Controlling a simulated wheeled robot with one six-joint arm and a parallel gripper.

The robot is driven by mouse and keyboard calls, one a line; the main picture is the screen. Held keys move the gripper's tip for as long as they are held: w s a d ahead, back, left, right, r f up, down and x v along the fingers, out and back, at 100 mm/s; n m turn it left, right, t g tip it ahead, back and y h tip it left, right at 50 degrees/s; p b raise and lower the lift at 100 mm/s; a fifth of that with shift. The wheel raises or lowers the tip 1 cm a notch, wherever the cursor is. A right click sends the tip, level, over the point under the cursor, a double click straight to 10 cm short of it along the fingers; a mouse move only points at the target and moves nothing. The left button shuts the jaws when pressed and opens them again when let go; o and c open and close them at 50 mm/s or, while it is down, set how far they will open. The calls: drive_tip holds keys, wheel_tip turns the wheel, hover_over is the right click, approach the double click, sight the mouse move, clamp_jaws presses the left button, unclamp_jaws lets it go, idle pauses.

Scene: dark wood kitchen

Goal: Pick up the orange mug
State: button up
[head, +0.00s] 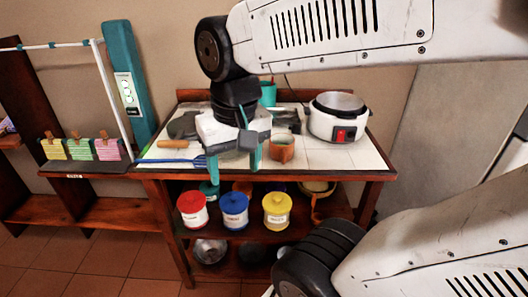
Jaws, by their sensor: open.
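The orange mug (281,150) stands on the white tiled top of the wooden kitchen table (325,158). It is just right of my gripper and looks upright. My gripper (233,164) points down over the front part of the table, with its two teal fingers apart and nothing seen between them. The right finger appears close to the mug's left side; I cannot tell whether they touch. The mug's handle cannot be made out clearly.
A white cooker (338,122) stands right of the mug. A teal container (267,95) is behind. A blue spatula (184,161) lies left of my gripper. Red (193,210), blue (234,210) and yellow (277,210) jars stand on the shelf below.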

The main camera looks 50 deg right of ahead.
drive_tip(key=w+d+f+m, duration=0.3)
drive_tip(key=w+d+m, duration=0.5)
drive_tip(key=d+m, duration=0.35)
drive_tip(key=m+g, duration=0.1)
drive_tip(key=m, duration=1.1)
hover_over(285, 151)
wheel_tip(285, 151, down, 7)
wheel_tip(285, 151, down, 7)
drive_tip(key=shift+s+a+f, duration=0.1)
drive_tip(key=shift+f, duration=0.2)
drive_tip(key=c, duration=1.2)
